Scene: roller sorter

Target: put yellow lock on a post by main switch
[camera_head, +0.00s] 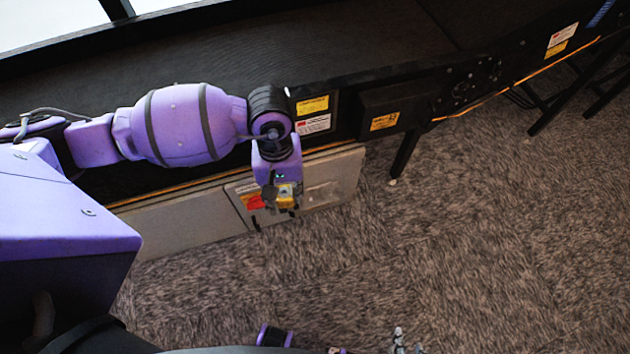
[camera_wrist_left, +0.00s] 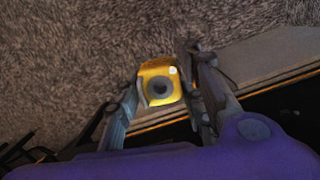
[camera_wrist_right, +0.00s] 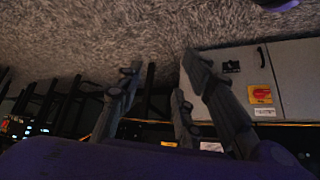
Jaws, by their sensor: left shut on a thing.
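The yellow lock (camera_head: 286,197) is held between the fingers of my left gripper (camera_head: 283,200), in front of the pale cabinet. In the left wrist view the yellow lock (camera_wrist_left: 160,87) has a dark round centre and sits between the two fingertips (camera_wrist_left: 162,84). A red-and-yellow main switch (camera_head: 253,201) is on the cabinet front, just left of the left gripper in the head view. In the right wrist view the main switch (camera_wrist_right: 260,95) has a white label below it. My right gripper (camera_wrist_right: 158,70) has its fingers apart with nothing between them. I cannot make out the posts clearly.
The pale cabinet (camera_head: 190,226) hangs below the black conveyor (camera_head: 330,55), whose side carries labels and a dark box (camera_head: 392,108). Black legs (camera_head: 404,155) stand under the conveyor. The carpet (camera_head: 480,230) is open at the right.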

